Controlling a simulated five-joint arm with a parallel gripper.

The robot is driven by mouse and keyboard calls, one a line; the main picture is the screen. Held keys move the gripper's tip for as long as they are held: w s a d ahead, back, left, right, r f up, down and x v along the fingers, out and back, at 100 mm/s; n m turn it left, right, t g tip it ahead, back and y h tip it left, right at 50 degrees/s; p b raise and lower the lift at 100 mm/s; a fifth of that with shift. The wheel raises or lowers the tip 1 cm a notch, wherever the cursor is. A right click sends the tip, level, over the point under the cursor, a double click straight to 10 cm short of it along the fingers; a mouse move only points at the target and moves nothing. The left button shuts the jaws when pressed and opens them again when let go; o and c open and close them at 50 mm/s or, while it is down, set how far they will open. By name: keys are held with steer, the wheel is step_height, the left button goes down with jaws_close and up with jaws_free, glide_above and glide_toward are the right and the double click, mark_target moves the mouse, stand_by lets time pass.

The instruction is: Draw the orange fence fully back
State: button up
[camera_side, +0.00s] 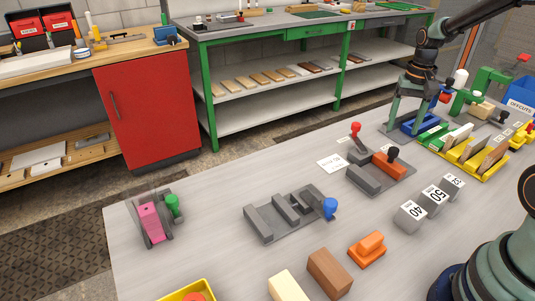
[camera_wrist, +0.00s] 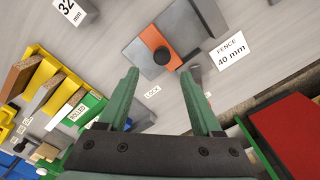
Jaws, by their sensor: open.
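The orange fence (camera_side: 387,166) sits on a grey fixture (camera_side: 366,184) on the table, with a black knob (camera_side: 392,152) standing up from it. In the wrist view the orange fence (camera_wrist: 154,37) lies just ahead of the fingertips, its black knob (camera_wrist: 162,56) in line with the gap between them. A red-knobbed lever (camera_side: 356,129) stands at the fixture's far side. My gripper (camera_side: 408,128) is open and empty, fingers pointing down, behind and right of the fence. Its two green fingers also show in the wrist view (camera_wrist: 159,72).
A "FENCE 40 mm" label (camera_wrist: 230,53) and a "LOCK" label (camera_wrist: 152,92) lie by the fixture. A yellow rack (camera_side: 470,160) of boards stands to the right. Numbered grey blocks (camera_side: 433,199) stand in front. Another grey fixture (camera_side: 290,214) with a blue knob is to the left.

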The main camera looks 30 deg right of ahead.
step_height(320, 180, up, 5)
steer(key=shift+r, duration=0.1)
stand_by(0.4)
steer(key=s+a+r+n+t, duration=0.2)
steer(key=s+a+r+n, duration=0.1)
steer(key=a, duration=0.6)
steer(key=s+a+r+n+t, duration=0.3)
steer(key=s+a+n, duration=0.2)
steer(key=a, duration=0.4)
steer(key=shift+s+a+r+n+t, duration=0.15)
steer(key=shift+s+a+n+t, duration=0.15)
steer(key=shift+n, duration=0.2)
